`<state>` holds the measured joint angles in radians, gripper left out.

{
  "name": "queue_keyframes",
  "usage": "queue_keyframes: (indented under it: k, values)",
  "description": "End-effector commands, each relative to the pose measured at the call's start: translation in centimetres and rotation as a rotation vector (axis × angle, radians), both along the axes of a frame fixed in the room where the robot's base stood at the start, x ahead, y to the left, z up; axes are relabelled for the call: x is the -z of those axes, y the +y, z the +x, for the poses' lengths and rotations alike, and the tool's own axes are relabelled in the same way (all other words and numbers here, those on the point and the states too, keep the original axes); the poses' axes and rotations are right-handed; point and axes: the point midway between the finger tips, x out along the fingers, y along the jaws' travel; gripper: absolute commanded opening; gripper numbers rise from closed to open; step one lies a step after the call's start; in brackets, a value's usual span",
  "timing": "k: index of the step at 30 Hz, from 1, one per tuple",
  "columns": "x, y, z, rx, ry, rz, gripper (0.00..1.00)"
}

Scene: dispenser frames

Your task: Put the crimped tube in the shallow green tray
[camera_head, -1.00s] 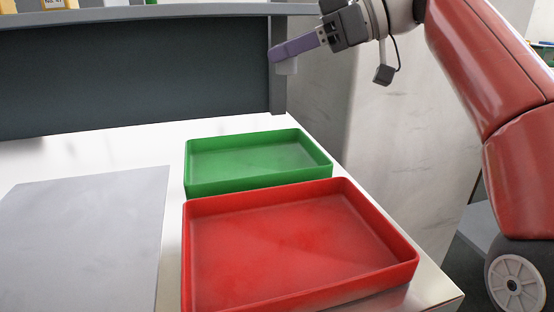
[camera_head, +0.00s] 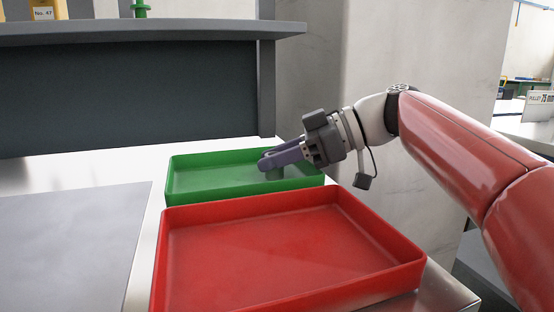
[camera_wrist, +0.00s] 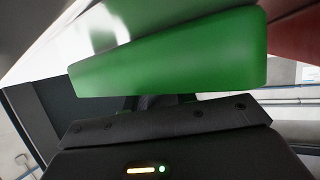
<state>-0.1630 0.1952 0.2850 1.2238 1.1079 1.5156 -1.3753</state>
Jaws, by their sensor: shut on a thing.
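The green tray (camera_head: 200,194) stands on the table behind the red tray. In the wrist view, its green wall (camera_wrist: 175,60) fills much of the upper middle. My gripper (camera_head: 270,162) has purple fingers and reaches in from the right, over the green tray. It is shut on a small pale, see-through piece, the crimped tube (camera_head: 274,174), which hangs below the fingertips and looks greenish against the tray. I cannot tell whether the tube touches the tray floor. Its crimped end is not clear, and the wrist view does not show the tube.
The red tray (camera_head: 290,297) stands in front of the green tray, close to it. A grey mat (camera_head: 65,245) lies at the left. A dark panel with a shelf (camera_head: 130,85) rises behind. Yellow containers (camera_head: 45,10) and a green item (camera_head: 141,9) stand on the shelf.

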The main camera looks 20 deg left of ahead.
Motion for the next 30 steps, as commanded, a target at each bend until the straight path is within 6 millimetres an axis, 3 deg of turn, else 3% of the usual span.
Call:
queue_keyframes:
  k: [7, 8, 12, 23, 30]
  values:
    - [0.3, 0.0, 0.0, 0.0, 0.0, 0.0, 0.01]
    - [0.2, 0.0, 0.0, 0.0, 0.0, 0.0, 0.31]
    - [0.1, 0.0, 0.0, 0.0, 0.0, 0.0, 0.49]
    - [-0.3, -0.1, 0.0, 0.001, 0.0, 0.0, 0.49]
    - [-1.8, -3.9, 1.4, 0.006, -0.002, 0.001, 0.49]
